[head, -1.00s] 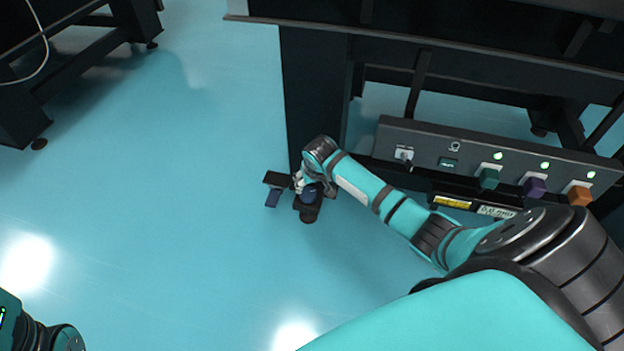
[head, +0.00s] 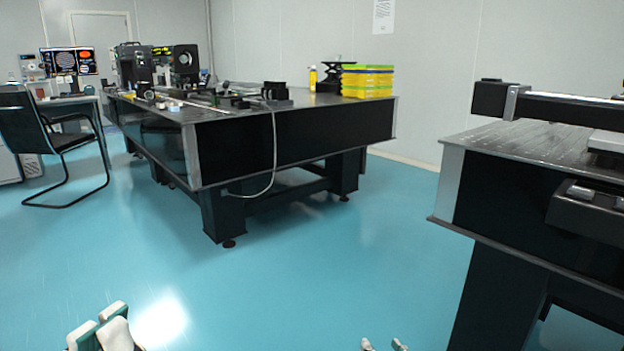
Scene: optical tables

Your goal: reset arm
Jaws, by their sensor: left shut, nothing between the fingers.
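My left gripper (head: 100,328) shows at the bottom left of the head view, low over the floor. My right gripper (head: 384,345) shows only as two small pale fingertips at the bottom edge, right of centre. The tips stand apart with floor visible between them. The rest of both arms is out of view.
A large optical table (head: 290,138) stands ahead, bearing optical gear and yellow-green boxes (head: 367,82). A second table (head: 505,190) is close on the right. A chair (head: 45,140) is at far left. The blue floor (head: 330,270) between is clear.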

